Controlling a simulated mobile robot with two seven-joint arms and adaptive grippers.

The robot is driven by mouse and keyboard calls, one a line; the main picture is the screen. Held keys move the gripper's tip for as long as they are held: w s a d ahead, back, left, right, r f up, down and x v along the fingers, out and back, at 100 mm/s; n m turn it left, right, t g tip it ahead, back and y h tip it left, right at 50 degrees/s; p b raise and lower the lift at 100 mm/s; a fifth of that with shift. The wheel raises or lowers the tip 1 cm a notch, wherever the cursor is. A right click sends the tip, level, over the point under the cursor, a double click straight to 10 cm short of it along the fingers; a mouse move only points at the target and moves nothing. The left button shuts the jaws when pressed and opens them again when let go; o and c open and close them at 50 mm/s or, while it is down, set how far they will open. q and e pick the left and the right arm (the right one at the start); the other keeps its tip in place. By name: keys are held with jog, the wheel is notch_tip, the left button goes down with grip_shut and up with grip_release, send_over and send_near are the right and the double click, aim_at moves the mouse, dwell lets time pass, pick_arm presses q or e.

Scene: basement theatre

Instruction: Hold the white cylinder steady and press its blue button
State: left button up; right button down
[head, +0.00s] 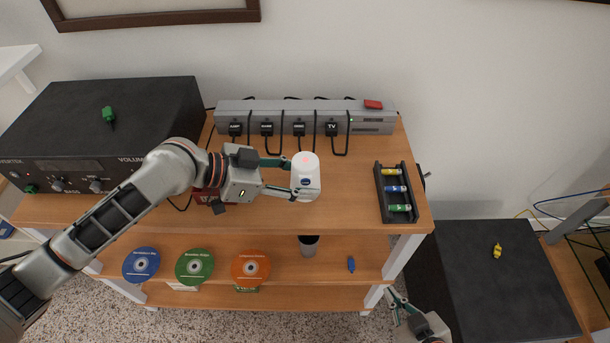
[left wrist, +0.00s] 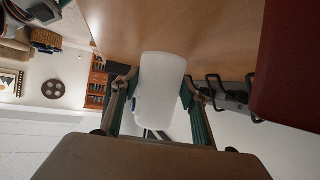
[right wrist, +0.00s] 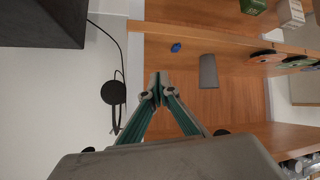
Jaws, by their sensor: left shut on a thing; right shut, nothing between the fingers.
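The white cylinder (head: 308,172) is between the fingers of my left gripper (head: 294,180), over the tabletop (head: 350,215).
A grey power strip (head: 232,106) with several plugs lies behind the cylinder. A black battery tray (head: 383,207) stands to its right, a black amplifier (head: 150,105) to its left. The lower shelf holds coloured discs (head: 194,266), a grey cup (head: 309,246) and a small blue object (head: 351,264).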

aim_at(306, 182)
dwell(0.5)
jog(key=w+a+r+n+t+y, duration=0.2)
jog(key=a+r+y, duration=0.1)
jog(key=a+r, duration=0.35)
jog(key=w+a+r+n+t+y, duration=0.2)
jog(key=w+a+r+n, duration=0.1)
jog(key=a+r, duration=0.35)
jog(key=s+a+r+n+y, duration=0.2)
jog(key=a+r+y, duration=0.2)
jog(key=r, duration=0.3)
jog(key=s+a+r+n+y, duration=0.1)
jog(key=a+r+n+y, duration=0.25)
jog(key=r, duration=0.35)
jog(key=shift+m+t, duration=0.4)
jog(key=shift+m, duration=0.15)
jog(key=w, duration=0.8)
jog(key=shift+w, duration=0.15)
jog(key=shift+w, duration=0.15)
jog(key=shift+w, duration=0.35)
